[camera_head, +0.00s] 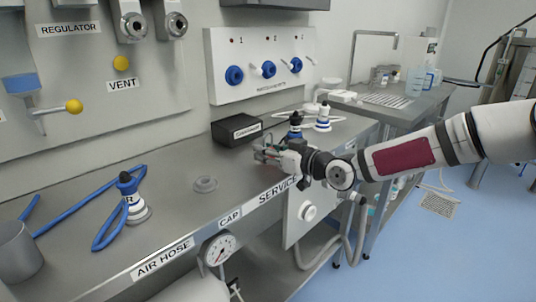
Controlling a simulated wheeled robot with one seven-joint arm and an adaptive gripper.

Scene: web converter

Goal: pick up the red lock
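I cannot make out a red lock anywhere in the head view; it may be hidden or too small to tell. My gripper (265,153) is over the front part of the steel bench, left of my wrist, pointing left. Its fingers are small and partly blurred into the bench, so I cannot tell whether they are open or shut, or hold anything. A black box (237,130) with a white label sits on the bench just behind and left of my gripper.
The steel bench (175,180) carries a blue hose (85,210) with a dark-topped fitting (131,200), a grey round port (205,184) and a blue-white fitting (323,118). A gauge (219,249) hangs at the front edge. A white panel (220,50) with blue knobs stands behind.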

